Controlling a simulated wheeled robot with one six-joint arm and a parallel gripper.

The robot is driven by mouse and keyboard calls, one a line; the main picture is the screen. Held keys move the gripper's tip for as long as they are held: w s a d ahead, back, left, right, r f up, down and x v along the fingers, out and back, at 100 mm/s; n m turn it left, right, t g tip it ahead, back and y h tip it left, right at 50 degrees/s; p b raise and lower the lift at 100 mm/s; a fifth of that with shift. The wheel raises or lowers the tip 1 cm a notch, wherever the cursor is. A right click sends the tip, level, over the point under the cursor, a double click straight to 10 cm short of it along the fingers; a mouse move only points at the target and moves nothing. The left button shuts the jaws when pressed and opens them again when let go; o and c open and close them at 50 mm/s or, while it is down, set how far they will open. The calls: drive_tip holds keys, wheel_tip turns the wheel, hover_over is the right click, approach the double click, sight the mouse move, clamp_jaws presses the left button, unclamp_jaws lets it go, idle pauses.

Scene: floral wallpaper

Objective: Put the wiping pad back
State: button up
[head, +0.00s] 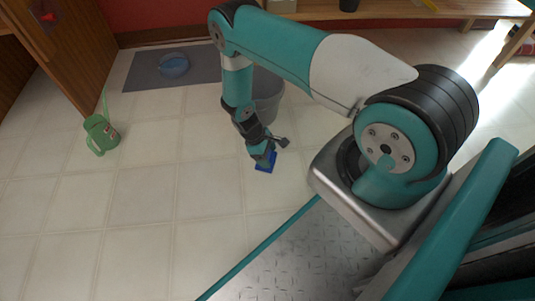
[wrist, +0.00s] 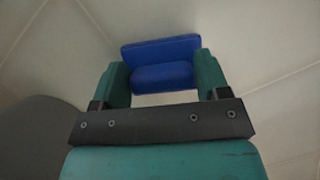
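The wiping pad is a blue block, seen in the wrist view (wrist: 160,48) and as a small blue patch at the end of my arm in the head view (head: 265,166). My gripper (wrist: 161,76) has a teal finger on each side of the pad's narrower near part, and both fingers appear to touch it. In the head view my gripper (head: 264,154) points down over the tiled floor. I cannot tell from there whether the pad touches the floor.
A grey bucket (head: 270,92) stands just behind my gripper. A blue bowl (head: 174,65) sits on a grey mat (head: 140,72) at the back left. A green watering can (head: 101,134) stands at the left. A wooden bench (head: 400,10) runs along the back. The floor at front left is clear.

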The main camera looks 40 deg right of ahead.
drive_tip(key=o, duration=0.3)
drive_tip(key=w+a+r+p, duration=0.2)
drive_tip(key=w+a+r, duration=0.1)
drive_tip(key=r, duration=0.5)
drive_tip(key=w+a+r+t+y+p, duration=0.1)
drive_tip(key=w+a+r+p, duration=0.1)
drive_tip(key=r, duration=0.6)
drive_tip(key=w+a+r+p, duration=0.3)
drive_tip(key=r, duration=0.4)
drive_tip(key=s+a+r+t+y, duration=0.1)
drive_tip(key=a+r, duration=0.2)
drive_tip(key=r, duration=0.5)
drive_tip(key=s+a+r+y, duration=0.1)
drive_tip(key=a+r, duration=0.2)
drive_tip(key=r, duration=0.6)
drive_tip(key=s+a+r+y, duration=0.1)
drive_tip(key=s+a+r, duration=0.1)
drive_tip(key=s+r, duration=0.4)
drive_tip(key=s+a+r+t+y, duration=0.1)
drive_tip(key=s+a+r, duration=0.1)
drive_tip(key=s+r, duration=0.4)
drive_tip(key=s+a+r+y, duration=0.1)
drive_tip(key=s+a+r, duration=0.1)
drive_tip(key=s+r, duration=0.4)
drive_tip(key=shift+s+a+r+t+y, duration=0.15)
drive_tip(key=shift+s, duration=0.55)
drive_tip(key=shift+s+a+r+t+y, duration=0.1)
drive_tip(key=shift+s, duration=0.55)
drive_tip(key=shift+s+a+r+t+y, duration=0.15)
drive_tip(key=shift+s, duration=0.55)
